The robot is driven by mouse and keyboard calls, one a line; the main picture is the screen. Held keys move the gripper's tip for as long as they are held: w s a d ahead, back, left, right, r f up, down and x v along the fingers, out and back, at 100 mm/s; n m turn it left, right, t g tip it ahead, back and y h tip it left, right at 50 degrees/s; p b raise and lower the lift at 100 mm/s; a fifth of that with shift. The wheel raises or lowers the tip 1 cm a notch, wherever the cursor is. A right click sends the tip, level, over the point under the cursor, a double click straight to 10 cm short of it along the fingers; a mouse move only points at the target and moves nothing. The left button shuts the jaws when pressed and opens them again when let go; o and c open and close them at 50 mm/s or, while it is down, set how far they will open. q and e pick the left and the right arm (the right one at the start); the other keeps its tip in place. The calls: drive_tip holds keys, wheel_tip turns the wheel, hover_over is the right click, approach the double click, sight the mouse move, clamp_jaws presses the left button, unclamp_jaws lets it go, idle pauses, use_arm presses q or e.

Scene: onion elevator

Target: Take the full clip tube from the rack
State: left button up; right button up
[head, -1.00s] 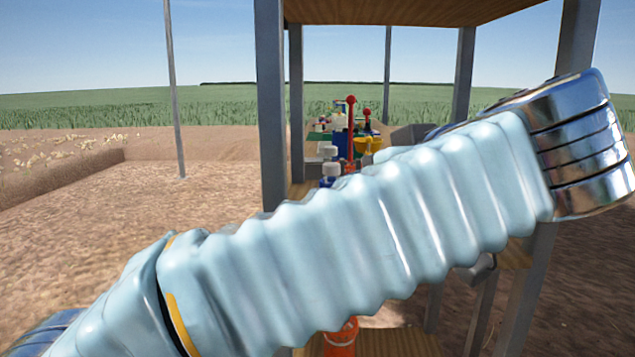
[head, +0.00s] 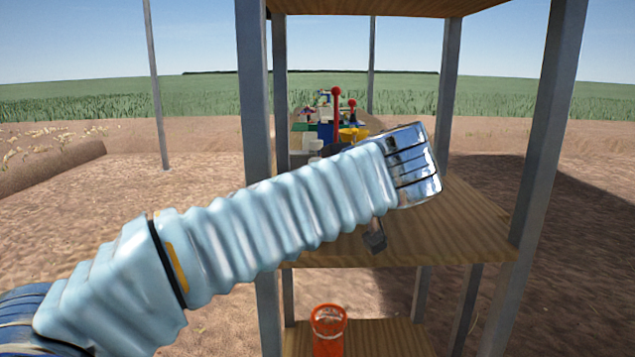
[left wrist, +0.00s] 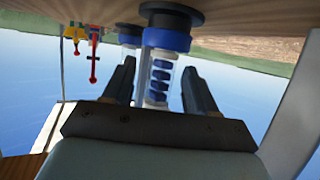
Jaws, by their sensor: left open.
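In the left wrist view, which shows the scene upside down, a clear tube (left wrist: 158,85) with a blue collar holds several dark blue clips. It meets a black round base (left wrist: 171,17) at the top of the picture. My left gripper (left wrist: 159,66) is open, with one dark finger on each side of this tube in the picture. I see no clear contact. A second blue-collared tube (left wrist: 130,40) stands behind it, mostly hidden by the left finger. In the head view my left arm covers the tubes and most of the gripper. My right gripper is not in view.
A wooden shelf (head: 455,230) on grey posts (head: 255,100) surrounds the work area. A red-knobbed lever (head: 337,120) and a yellow part (head: 354,135) stand behind my arm. An orange container (head: 328,330) sits on the lower shelf. The shelf's right side looks clear.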

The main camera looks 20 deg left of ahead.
use_arm(q)
drive_tip(key=shift+w+a+f, duration=0.15)
drive_tip(key=shift+w+a, duration=0.05)
drive_tip(key=c, duration=1)
drive_tip(key=shift+c, duration=0.2)
